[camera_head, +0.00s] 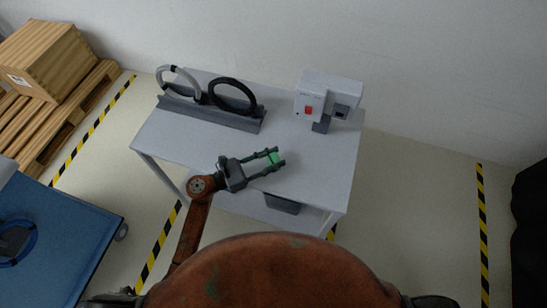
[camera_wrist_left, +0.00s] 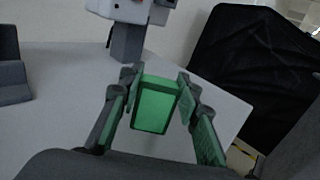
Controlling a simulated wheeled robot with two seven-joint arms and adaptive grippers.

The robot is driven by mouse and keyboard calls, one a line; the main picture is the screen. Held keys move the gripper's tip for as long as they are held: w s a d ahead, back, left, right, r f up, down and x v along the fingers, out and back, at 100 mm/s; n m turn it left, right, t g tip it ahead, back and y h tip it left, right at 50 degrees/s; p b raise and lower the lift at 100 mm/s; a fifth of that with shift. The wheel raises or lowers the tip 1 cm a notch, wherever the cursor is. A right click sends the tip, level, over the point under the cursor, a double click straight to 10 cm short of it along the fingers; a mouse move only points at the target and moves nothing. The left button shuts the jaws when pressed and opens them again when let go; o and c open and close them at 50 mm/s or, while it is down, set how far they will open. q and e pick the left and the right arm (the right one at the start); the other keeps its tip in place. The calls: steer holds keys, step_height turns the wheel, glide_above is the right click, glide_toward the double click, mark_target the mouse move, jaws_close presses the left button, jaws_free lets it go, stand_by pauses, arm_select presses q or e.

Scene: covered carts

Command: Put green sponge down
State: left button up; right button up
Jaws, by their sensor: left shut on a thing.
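The green sponge (camera_head: 274,158) is a small green block between the fingertips of my left gripper (camera_head: 273,161), over the front part of the white table (camera_head: 315,178). In the left wrist view the sponge (camera_wrist_left: 155,104) sits between the two fingers of my left gripper (camera_wrist_left: 155,95), which are shut on it. I cannot tell whether the sponge touches the table top. My right gripper cannot be made out in these views.
A grey rack (camera_head: 215,113) with a white ring (camera_head: 166,75) and a black ring (camera_head: 232,96) stands at the table's back left. A grey-white device with a red button (camera_head: 308,110) stands at back right. The table front is clear. A blue cart (camera_head: 75,232) is at lower left.

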arm_select(q)
steer(key=shift+f, duration=0.15)
steer(key=o, duration=1.1)
steer(key=shift+r, duration=0.25)
steer(key=v, duration=1)
steer(key=shift+s+a+f, duration=0.1)
steer(key=shift+s+a, duration=0.05)
steer(key=shift+a, duration=0.1)
steer(key=shift+s+a+b, duration=0.3)
steer(key=shift+a, duration=0.35)
